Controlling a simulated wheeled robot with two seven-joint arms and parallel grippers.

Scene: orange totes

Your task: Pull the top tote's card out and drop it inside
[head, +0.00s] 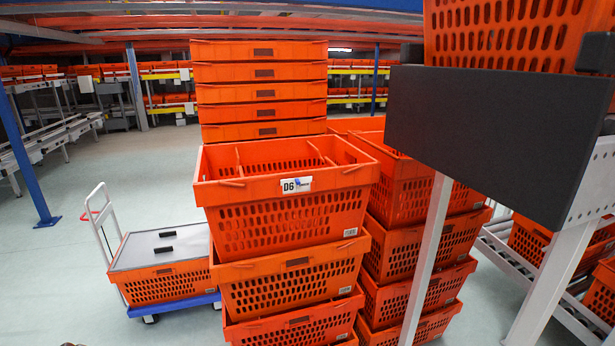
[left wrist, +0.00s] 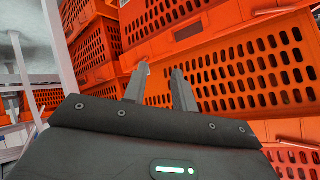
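The top tote (head: 285,215) is orange with slotted walls and sits on a stack of similar totes in the middle of the head view. Its top is open and thin dividers split its inside. A white card (head: 296,185) marked D6 is on the upper middle of its front wall, with a small blue mark. My left gripper shows only in the left wrist view (left wrist: 160,83), its two fingers apart with nothing between them. Slotted orange tote walls are behind the fingers; the card is not seen there. My right gripper is in neither view.
A large dark panel (head: 490,135) on a pale post blocks the right side. A blue trolley (head: 175,305) with a lidded tote stands left. Floor is open further left.

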